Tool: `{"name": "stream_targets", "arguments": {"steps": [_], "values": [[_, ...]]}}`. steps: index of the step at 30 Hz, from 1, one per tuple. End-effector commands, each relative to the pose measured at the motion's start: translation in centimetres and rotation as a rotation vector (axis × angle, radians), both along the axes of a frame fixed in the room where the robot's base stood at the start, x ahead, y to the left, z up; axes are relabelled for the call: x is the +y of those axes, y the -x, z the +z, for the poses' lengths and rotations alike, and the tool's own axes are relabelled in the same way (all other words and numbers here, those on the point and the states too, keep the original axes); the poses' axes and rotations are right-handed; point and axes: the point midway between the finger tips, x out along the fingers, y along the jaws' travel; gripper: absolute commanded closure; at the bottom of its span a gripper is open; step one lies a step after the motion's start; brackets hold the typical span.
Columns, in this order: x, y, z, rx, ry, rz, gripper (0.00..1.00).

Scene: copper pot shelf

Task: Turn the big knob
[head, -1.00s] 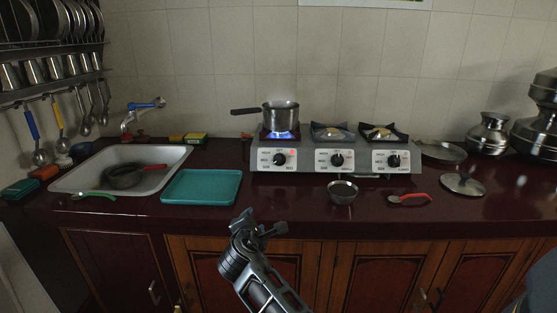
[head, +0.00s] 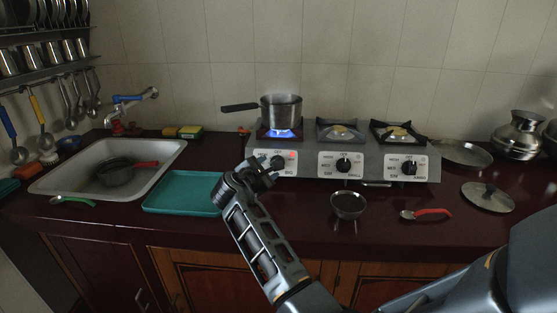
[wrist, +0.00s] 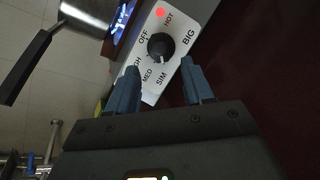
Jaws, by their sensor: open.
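The big knob is a black dial (wrist: 161,47) on a white panel marked BIG, with OFF, HIGH, MED and SIM around it and a red light beside HOT. In the head view, the big knob (head: 278,162) is on the left panel of the stove (head: 333,135), partly behind my gripper. My gripper (head: 262,172) is in front of that panel. In the wrist view, the two blue fingers of my gripper (wrist: 160,85) are apart and empty, pointing at the knob with a gap to it. A blue flame (head: 282,133) burns under a saucepan (head: 282,112) on the left burner.
A teal tray (head: 183,194) and a sink (head: 60,178) lie to the left. A small bowl (head: 347,205), a red-handled spoon (head: 428,213) and a lid (head: 487,197) sit on the counter in front of and right of the stove. The saucepan handle (head: 240,107) sticks out leftward.

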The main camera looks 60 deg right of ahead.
Motion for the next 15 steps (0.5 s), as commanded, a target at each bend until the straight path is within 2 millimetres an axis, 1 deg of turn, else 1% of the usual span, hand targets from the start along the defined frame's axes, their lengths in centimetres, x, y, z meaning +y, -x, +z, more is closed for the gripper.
{"name": "stream_targets", "arguments": {"steps": [9,15], "values": [[-4.4,-0.5,-1.3,-0.001,-0.001,-0.003,0.49],[-6.4,-0.8,-1.9,0.0,-0.001,0.0,0.49]]}}
